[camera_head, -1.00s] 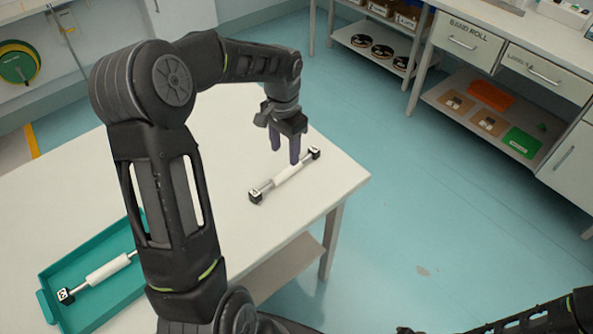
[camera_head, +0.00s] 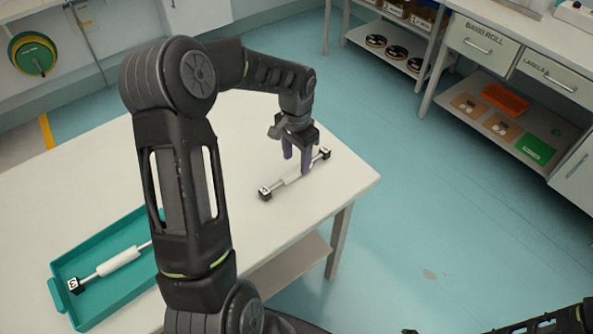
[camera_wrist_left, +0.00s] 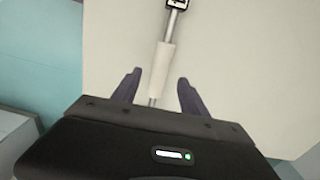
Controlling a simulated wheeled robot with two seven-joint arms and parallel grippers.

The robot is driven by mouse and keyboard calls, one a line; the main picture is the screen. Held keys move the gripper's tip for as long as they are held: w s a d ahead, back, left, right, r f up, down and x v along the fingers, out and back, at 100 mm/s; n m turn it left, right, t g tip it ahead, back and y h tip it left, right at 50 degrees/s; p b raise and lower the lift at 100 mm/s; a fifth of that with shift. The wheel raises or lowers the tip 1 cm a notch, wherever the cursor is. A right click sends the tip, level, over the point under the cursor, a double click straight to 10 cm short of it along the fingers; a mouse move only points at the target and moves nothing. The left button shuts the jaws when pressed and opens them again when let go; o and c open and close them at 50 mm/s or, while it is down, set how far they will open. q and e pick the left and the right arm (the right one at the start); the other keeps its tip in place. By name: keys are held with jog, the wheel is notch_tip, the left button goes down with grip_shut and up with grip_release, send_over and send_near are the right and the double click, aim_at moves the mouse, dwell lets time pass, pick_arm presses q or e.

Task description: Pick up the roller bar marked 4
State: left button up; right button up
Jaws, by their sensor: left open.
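A roller bar (camera_head: 292,178) with a white sleeve and black end blocks lies on the white table; I cannot read its mark clearly. My left gripper (camera_head: 297,166) is open and empty, with its dark fingers just over the bar's sleeve. In the left wrist view, the bar's white sleeve (camera_wrist_left: 162,68) runs between the spread fingers (camera_wrist_left: 159,78), and one marked end block shows at the top edge. The lower end is hidden behind my gripper. Part of my right arm shows at the bottom right, but its gripper does not.
A teal tray (camera_head: 60,268) on the table's left holds another roller bar (camera_head: 118,261), partly hidden by my left arm. The white table (camera_head: 225,135) is clear around the loose bar. Drawers and shelves (camera_head: 480,100) stand across the floor at the right.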

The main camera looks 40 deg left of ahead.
aim_at(297, 169)
pick_arm(q)
jog(key=shift+f+p, duration=0.35)
jog(key=shift+f, duration=1.65)
grip_shut()
